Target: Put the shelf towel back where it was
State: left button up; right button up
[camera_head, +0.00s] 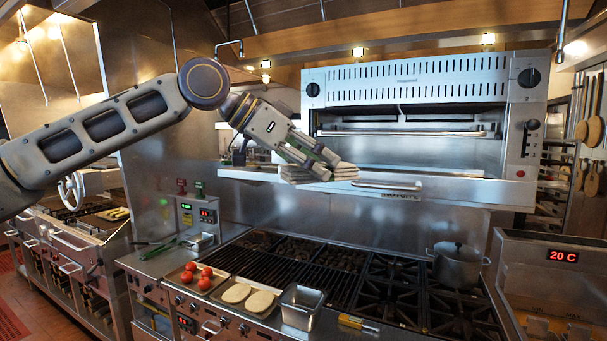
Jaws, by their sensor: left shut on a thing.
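The shelf towel (345,171) is a pale folded stack at the left front of the steel shelf (455,188). My left gripper (325,168) reaches in from the left and is shut on the towel at its left side. The towel is level with the shelf's front edge. I cannot tell whether it rests on the shelf or is held just above or in front of it. The gripper fingers hide part of the towel. My right gripper does not show.
A steel broiler (420,105) stands over the shelf. Below are the grill grate (285,262), burners, a lidded pot (457,265), a tray with tomatoes (197,277), a tray with flat pale rounds (248,297) and a steel container (301,307). The shelf right of the towel is mostly clear.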

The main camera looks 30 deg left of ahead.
pick_arm(q)
jog(key=w+a+f+n, duration=0.1)
jog(key=w+a+f, duration=0.4)
jog(key=a+f, duration=0.35)
jog(key=w+a+f+n+t+y+b, duration=0.1)
jog(key=w+a+f, duration=0.15)
jog(key=f, duration=0.75)
jog(key=w+a+f+n+y, duration=0.1)
jog(key=a+f, duration=0.2)
jog(key=f, duration=0.6)
jog(key=w+a+f+n+t+y+b, duration=0.1)
jog(key=w+a+f, duration=0.1)
jog(key=f, duration=0.8)
jog(key=s+d+f+n+y, duration=0.1)
jog(key=s+d+f, duration=0.15)
jog(key=f, duration=0.65)
jog(key=s+d+f, duration=0.1)
jog(key=d+f, duration=0.2)
jog(key=f, duration=0.6)
jog(key=s+d+f+n+y+b, duration=0.1)
jog(key=s+d+f, duration=0.1)
jog(key=d+f, duration=0.3)
jog(key=s+d+f+n+y+b, duration=0.1)
jog(key=s+d+f, duration=0.2)
jog(key=d, duration=0.6)
jog(key=shift+s+d+f+n+y, duration=0.2)
jog(key=shift+s+f+n+y, duration=0.15)
jog(key=shift+f, duration=0.55)
jog(key=shift+d, duration=0.1)
jog(key=shift+w, duration=0.1)
